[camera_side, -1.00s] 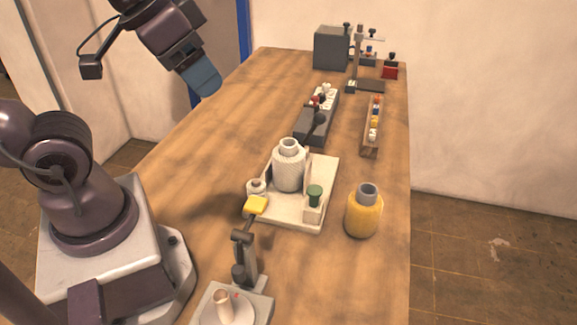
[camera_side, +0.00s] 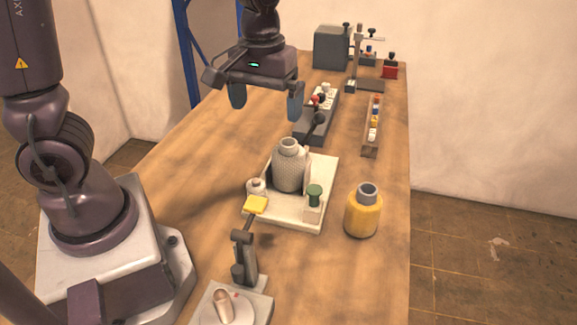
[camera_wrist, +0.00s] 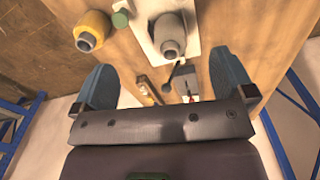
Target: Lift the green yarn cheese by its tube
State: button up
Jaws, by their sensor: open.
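No large green yarn cheese shows. The only green thing is a small dark green spool-like piece (camera_side: 314,193) on a small pale block at the tray's right corner; it also shows in the wrist view (camera_wrist: 120,18). A whitish-grey yarn cheese (camera_side: 289,172) with a grey tube stands upright on the cream tray (camera_side: 290,218). A yellow yarn cheese (camera_side: 362,217) with a grey tube stands upright on the table, right of the tray. My gripper (camera_side: 266,104) is open and empty, pointing down above the table behind the tray. In the wrist view its two blue fingers (camera_wrist: 165,82) are wide apart.
A yellow pad (camera_side: 256,205) sits at the tray's left front corner. A dark clamp-like stand (camera_side: 245,258) is in front. Behind are a grey rack (camera_side: 316,128), a narrow wooden rack (camera_side: 370,130), a metal stand (camera_side: 358,65) and a grey box (camera_side: 331,47).

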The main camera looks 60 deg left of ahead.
aim_at(287, 152)
jog(key=w+a+f+n, duration=0.1)
jog(key=w+n, duration=0.1)
jog(key=n, duration=0.2)
jog(key=w+a+f+n+y, duration=0.1)
jog(key=w+a+f+n, duration=0.1)
jog(key=w+n, duration=0.1)
jog(key=w+a+f+n+g, duration=0.1)
jog(key=w+f+n, duration=0.1)
jog(key=n, duration=0.4)
jog(key=shift+w+a, duration=0.2)
jog(key=shift+w, duration=0.35)
jog(key=shift+n, duration=1)
jog(key=f, duration=0.4)
jog(key=a+f, duration=0.1)
jog(key=f, duration=0.3)
jog(key=a+f, duration=0.1)
jog(key=f, duration=0.3)
jog(key=shift+s+f, duration=0.3)
jog(key=shift+f, duration=0.1)
jog(key=shift+d, duration=0.1)
jog(key=c, duration=1.1)
jog(key=shift+o, duration=0.2)
jog(key=shift+r, duration=0.15)
